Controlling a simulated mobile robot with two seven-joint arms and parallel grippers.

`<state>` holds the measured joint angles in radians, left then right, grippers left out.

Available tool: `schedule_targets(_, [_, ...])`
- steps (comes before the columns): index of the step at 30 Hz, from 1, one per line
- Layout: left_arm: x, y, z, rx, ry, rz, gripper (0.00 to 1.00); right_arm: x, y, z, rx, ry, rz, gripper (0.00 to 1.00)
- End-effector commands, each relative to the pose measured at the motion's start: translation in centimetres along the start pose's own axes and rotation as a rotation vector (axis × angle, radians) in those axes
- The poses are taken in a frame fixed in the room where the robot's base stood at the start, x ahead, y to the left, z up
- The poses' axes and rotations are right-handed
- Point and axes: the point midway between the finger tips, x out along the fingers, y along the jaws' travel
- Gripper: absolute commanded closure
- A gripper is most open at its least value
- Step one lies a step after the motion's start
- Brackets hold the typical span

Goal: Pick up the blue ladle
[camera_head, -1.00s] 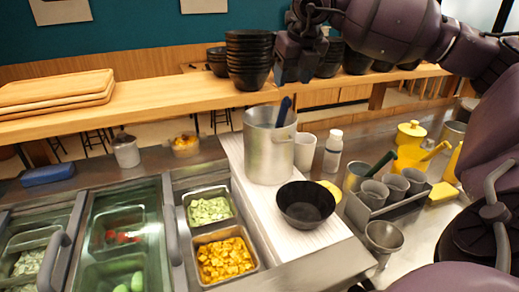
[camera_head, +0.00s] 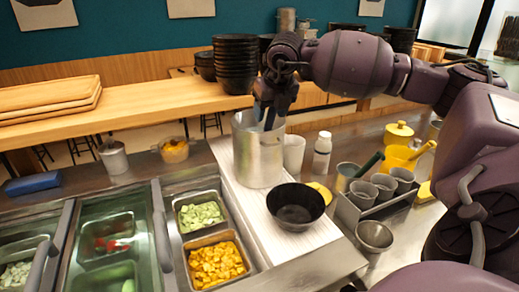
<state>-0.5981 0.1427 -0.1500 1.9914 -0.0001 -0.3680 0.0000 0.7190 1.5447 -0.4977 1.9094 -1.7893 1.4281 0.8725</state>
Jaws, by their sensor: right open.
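The blue ladle (camera_head: 270,119) stands in a tall metal pot (camera_head: 258,158), with only its upper handle showing above the rim. Its lower part is hidden inside the pot. My right gripper (camera_head: 268,108) points down just above the pot's rim, with its fingers at the ladle's handle. It is open; I cannot tell whether a finger touches the handle. My left gripper is not in view.
A black bowl (camera_head: 295,205) sits in front of the pot on a white board. A white cup (camera_head: 294,154) and a white bottle (camera_head: 322,155) stand to its right. Stacked black bowls (camera_head: 236,65) are on the wooden shelf behind. Food pans (camera_head: 217,261) lie front left.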

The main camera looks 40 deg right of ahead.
Motion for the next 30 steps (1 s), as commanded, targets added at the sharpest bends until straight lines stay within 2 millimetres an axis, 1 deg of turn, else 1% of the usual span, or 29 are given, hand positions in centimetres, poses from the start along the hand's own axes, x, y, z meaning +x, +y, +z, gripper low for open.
schedule_targets(1, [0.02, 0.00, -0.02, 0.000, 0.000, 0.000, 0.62, 0.53, -0.01, -0.03, 0.000, 0.001, 0.000, 0.45])
schedule_targets(3, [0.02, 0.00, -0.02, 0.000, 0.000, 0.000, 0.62, 0.90, 0.00, -0.01, 0.000, 0.000, 0.000, 0.45])
schedule_targets(9, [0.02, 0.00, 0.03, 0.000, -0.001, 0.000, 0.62, 0.95, -0.01, 0.00, 0.000, -0.001, 0.000, 0.45])
schedule_targets(20, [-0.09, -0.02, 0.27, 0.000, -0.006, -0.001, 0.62, 0.92, 0.00, 0.00, 0.000, -0.001, 0.000, 1.00])
schedule_targets(26, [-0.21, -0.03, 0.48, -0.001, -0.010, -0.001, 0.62, 0.87, 0.00, 0.03, 0.000, -0.002, 0.000, 1.00])
schedule_targets(30, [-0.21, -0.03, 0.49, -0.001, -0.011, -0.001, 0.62, 0.37, 0.00, 0.28, 0.001, -0.003, 0.000, 1.00])
